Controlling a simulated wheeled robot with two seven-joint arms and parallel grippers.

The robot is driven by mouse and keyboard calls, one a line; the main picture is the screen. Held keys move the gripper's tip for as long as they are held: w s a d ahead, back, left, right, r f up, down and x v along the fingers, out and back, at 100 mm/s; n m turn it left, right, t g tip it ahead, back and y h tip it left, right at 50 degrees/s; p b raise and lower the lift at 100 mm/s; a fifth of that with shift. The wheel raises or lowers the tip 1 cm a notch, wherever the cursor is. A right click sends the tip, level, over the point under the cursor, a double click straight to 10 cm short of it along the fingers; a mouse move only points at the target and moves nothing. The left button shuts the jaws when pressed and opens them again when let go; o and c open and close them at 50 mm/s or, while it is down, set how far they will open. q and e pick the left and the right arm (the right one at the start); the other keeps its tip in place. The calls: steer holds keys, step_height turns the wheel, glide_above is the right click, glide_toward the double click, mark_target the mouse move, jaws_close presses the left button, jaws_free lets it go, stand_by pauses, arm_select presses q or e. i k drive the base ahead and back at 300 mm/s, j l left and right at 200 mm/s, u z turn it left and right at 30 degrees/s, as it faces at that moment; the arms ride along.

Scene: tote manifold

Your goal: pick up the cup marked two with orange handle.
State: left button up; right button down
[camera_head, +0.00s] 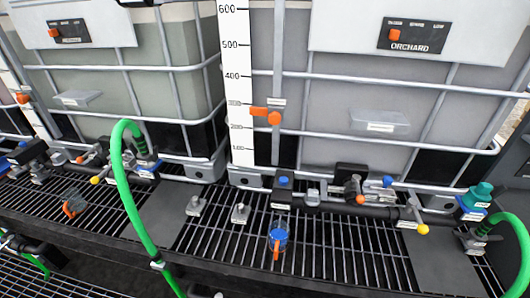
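A cup with an orange handle (278,239) and a blue band or blue content stands on the dark grating in the lower middle of the head view, below a blue-topped valve. A second, clear greyish cup with an orange handle (74,205) stands on the grating at the left. Any number on either cup is too small to read, so I cannot tell which is marked two. Neither of my grippers can be made out in the head view.
Large caged tanks (340,75) stand behind the grating. A black pipe manifold (378,210) with valves runs along their foot. A green hose (130,200) arches over the grating between the cups. Two small grey brackets (240,213) sit left of the blue cup.

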mark_target(279, 231)
steer(key=k+z, duration=0.15)
steer(key=z, duration=0.2)
steer(key=k+l+z, duration=0.15)
steer(key=z, duration=0.25)
steer(key=k+l+z, duration=0.1)
steer(key=z, duration=0.25)
